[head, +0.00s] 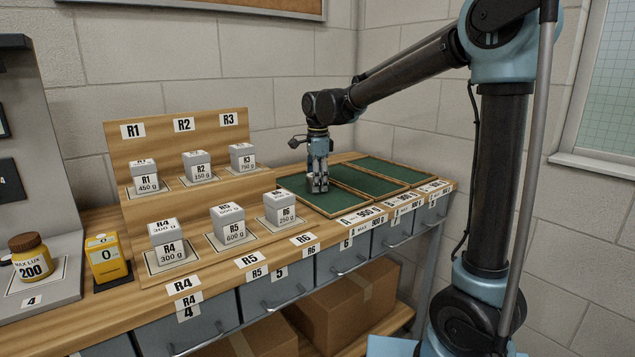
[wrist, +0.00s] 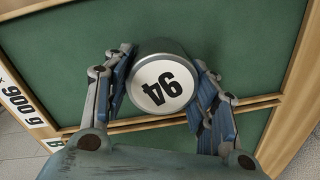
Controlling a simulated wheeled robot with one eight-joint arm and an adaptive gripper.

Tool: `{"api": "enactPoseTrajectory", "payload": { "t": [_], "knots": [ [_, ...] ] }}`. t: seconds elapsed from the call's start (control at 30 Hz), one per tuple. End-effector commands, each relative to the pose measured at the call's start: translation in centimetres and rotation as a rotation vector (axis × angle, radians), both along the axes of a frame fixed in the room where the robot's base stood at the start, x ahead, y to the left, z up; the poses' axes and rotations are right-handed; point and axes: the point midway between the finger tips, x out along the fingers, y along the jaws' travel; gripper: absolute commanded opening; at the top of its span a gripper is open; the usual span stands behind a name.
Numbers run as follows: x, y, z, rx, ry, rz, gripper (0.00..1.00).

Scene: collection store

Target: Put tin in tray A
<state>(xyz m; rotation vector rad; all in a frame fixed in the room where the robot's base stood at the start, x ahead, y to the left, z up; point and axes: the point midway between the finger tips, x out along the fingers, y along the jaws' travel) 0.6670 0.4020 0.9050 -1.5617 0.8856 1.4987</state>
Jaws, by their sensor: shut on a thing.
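The tin (wrist: 163,85) is a grey cylinder with a white round top that bears a dark number. My gripper (wrist: 165,95) is shut on it, with a finger on each side. In the head view my gripper (head: 318,183) points down over the left green-floored tray, tray A (head: 340,211), and mostly hides the tin. In the wrist view the tin is over tray A's green floor (wrist: 90,50), near the wooden divider to tray B. I cannot tell whether the tin touches the floor.
Two more green trays (head: 367,182) (head: 400,171) lie to the right of tray A, and look empty. Several white-and-grey weight blocks stand on a wooden stepped rack (head: 180,123) at left. A yellow jar (head: 30,256) and a yellow device (head: 106,258) are at far left.

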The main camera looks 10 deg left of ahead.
Motion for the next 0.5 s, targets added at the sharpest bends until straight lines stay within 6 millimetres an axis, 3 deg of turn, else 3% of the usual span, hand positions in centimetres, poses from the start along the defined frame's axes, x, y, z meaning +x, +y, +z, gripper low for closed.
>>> {"api": "enactPoseTrajectory", "payload": {
  "t": [0.23,0.27,0.33,0.5],
  "knots": [
    [0.0,0.03,-0.05,0.0,0.0,0.0,0.26],
    [0.0,0.03,-0.09,0.0,0.0,0.0,0.54],
    [-0.01,0.05,-0.06,0.0,0.0,0.001,0.7],
    [-0.04,0.09,-0.05,0.0,0.0,0.001,0.73]
  ]
}}
